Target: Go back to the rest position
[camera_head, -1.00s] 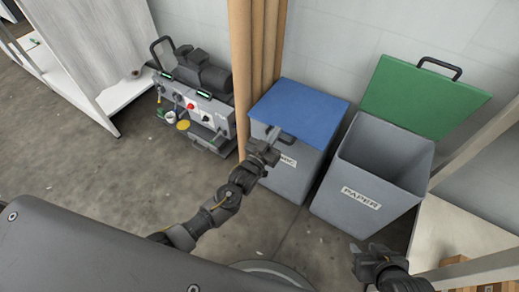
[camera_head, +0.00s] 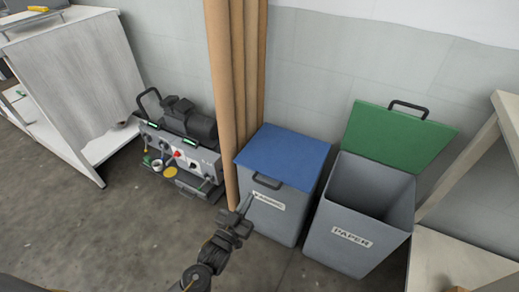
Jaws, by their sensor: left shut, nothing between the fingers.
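My left gripper (camera_head: 243,205) is shut and empty. It is in front of the grey bin with the closed blue lid (camera_head: 285,155), near the lower left of its label; I cannot tell whether it touches the bin. My left arm rises from the bottom edge of the picture. To the right stands the grey paper bin (camera_head: 355,225) with its green lid (camera_head: 398,137) raised, and its inside looks empty. My right gripper is not in the picture.
A compressor-like machine (camera_head: 183,140) stands at the wall on the left, beside tall brown rolls (camera_head: 238,80). A white cabinet (camera_head: 75,80) is at the far left. A pale shelf unit (camera_head: 455,255) is at the right. The floor (camera_head: 85,235) at lower left is clear.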

